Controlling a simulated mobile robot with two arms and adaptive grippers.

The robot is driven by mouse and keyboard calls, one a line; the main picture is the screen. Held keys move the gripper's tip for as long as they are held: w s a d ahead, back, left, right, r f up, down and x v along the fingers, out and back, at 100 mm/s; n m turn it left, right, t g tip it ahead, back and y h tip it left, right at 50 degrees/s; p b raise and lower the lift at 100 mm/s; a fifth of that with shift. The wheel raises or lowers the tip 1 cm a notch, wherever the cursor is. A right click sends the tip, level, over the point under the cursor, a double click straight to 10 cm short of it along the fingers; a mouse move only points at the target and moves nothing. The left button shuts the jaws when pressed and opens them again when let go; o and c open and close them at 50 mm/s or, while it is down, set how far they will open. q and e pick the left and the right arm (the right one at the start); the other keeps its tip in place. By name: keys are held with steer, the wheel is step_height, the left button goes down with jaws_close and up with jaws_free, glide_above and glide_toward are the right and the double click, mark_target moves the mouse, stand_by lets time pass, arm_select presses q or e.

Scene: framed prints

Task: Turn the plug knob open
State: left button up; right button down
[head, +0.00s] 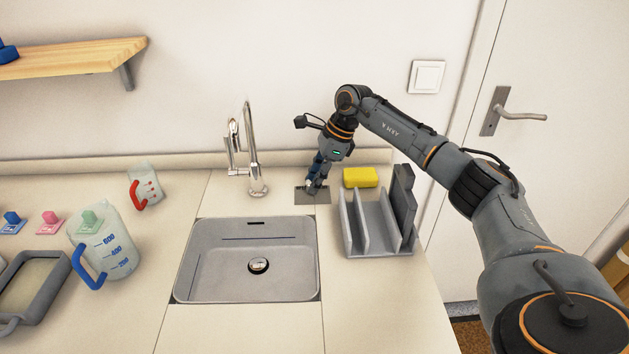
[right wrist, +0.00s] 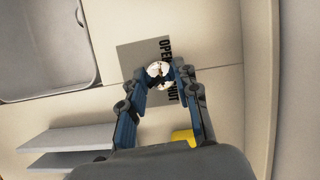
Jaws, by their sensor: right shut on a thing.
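The plug knob (right wrist: 158,71) is a small round light-coloured knob on a grey plate (right wrist: 130,55) lettered "OPEN" and partly hidden lettering that ends in "UT". My right gripper (right wrist: 160,78) is shut on the knob from above, with a finger on each side. In the head view my right gripper (head: 313,185) points down at the plate (head: 305,197), which lies on the counter behind the sink's right corner. The knob is hidden by the fingers there. The sink (head: 200,260) is empty and its drain plug (head: 258,265) shows at the bottom. My left gripper is not in view.
A chrome faucet (head: 250,150) stands left of the plate. A yellow sponge (head: 360,177) and a grey rack (head: 350,225) stand to its right. A measuring jug (head: 118,255) and a smaller red-handled jug (head: 152,180) stand on the left. The wall is close behind.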

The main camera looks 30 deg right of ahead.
steer(key=shift+w+n+g, duration=0.1)
steer(key=shift+n+g, duration=0.3)
steer(key=shift+n, duration=0.8)
steer(key=shift+d, duration=0.1)
steer(key=c, duration=1)
jaws_free()
steer(key=v, duration=1.2)
steer(key=shift+d, duration=0.15)
